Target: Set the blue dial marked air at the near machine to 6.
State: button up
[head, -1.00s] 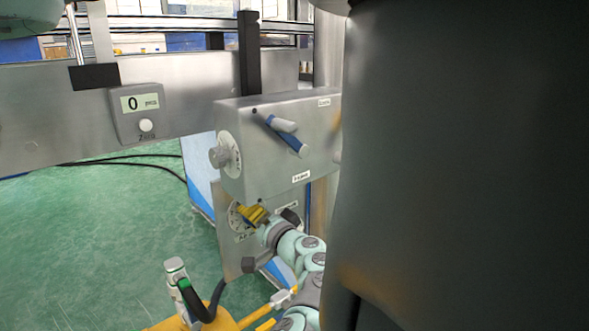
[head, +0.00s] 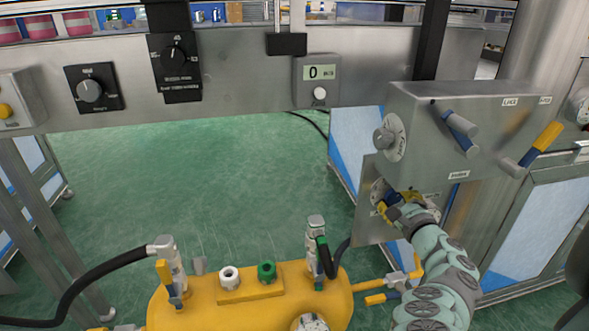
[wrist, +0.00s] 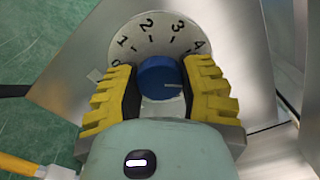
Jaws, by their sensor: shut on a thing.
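The blue dial (wrist: 160,78) sits between the two yellow fingers of my gripper (wrist: 160,92) in the wrist view, and the gripper is shut on it. A pale line on the dial points to the right, beyond the 4. The white scale (wrist: 150,32) shows 1, 2, 3 and 4 over its top; the part at the right that the line points to is hidden by a finger. In the head view my gripper (head: 396,203) is at the lower plate of the near machine, over the white scale (head: 378,190), and the dial is mostly hidden.
A grey box (head: 470,130) with a grey knob (head: 384,139), a blue lever (head: 461,133) and a yellow lever (head: 540,143) is just above my gripper. A yellow tank (head: 200,308) with hoses stands below left. A counter (head: 320,75) reads 0. Green floor is open at left.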

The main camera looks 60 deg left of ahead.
jog(key=m+p, duration=0.1)
jog(key=m, duration=0.2)
jog(key=shift+d, duration=0.1)
jog(key=shift+f+m+p, duration=0.1)
jog(key=shift+m+p, duration=0.45)
jog(key=shift+m, duration=0.45)
jog(key=shift+f, duration=0.15)
jog(key=o, duration=1.2)
jog(key=shift+o, duration=0.2)
jog(key=shift+r, duration=0.2)
jog(key=v, duration=1.2)
